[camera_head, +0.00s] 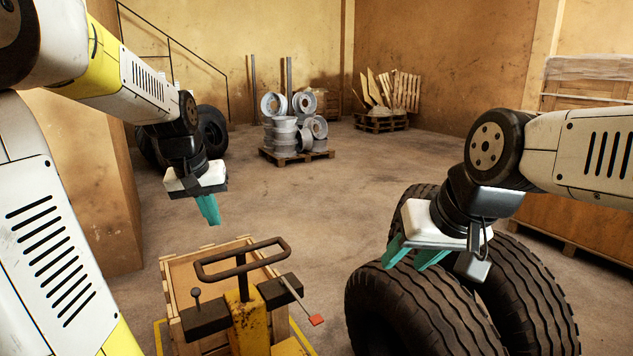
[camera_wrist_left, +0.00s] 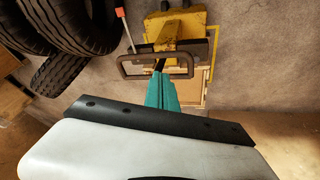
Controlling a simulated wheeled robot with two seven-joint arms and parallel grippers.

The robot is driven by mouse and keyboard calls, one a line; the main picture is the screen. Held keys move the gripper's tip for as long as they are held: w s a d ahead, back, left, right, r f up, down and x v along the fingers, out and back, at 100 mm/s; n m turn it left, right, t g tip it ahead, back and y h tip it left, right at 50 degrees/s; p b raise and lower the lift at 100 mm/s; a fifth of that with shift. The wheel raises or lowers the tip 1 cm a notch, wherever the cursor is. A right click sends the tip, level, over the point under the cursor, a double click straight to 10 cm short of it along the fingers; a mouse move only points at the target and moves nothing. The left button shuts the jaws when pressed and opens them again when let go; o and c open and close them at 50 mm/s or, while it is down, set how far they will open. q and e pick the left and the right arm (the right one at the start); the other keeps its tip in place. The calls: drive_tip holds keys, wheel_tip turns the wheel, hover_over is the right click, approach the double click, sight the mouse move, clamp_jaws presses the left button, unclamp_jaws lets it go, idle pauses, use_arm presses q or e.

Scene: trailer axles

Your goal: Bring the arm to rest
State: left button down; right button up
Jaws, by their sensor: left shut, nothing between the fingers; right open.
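My left gripper (camera_head: 209,209) hangs in the air at the left, pointing down, with its teal fingers shut together and nothing between them. In the left wrist view its fingers (camera_wrist_left: 161,92) show near the middle, with the dark handle loop beyond them. My right gripper (camera_head: 412,252) is open and empty, with its teal fingers apart. In the head view it appears in front of the big black tires (camera_head: 430,310); I cannot tell whether it touches them.
A yellow pallet truck with a dark handle loop (camera_head: 242,260) and a wooden crate (camera_head: 180,272) stand at the front centre. A red-tipped lever (camera_head: 316,320) sticks out from it. Stacked wheel rims (camera_head: 285,135) stand on a pallet at the back. The floor between is clear.

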use_arm(q)
drive_tip(key=s+d+r+m+t, duration=0.1)
drive_tip(key=s+d, duration=0.3)
drive_tip(key=s, duration=0.5)
drive_tip(key=s+d+m+t+h, duration=0.1)
drive_tip(key=s+d, duration=0.3)
drive_tip(key=s, duration=0.5)
drive_tip(key=shift+d+r+h, duration=0.3)
drive_tip(key=shift+r, duration=0.1)
drive_tip(key=shift+a, duration=0.1)
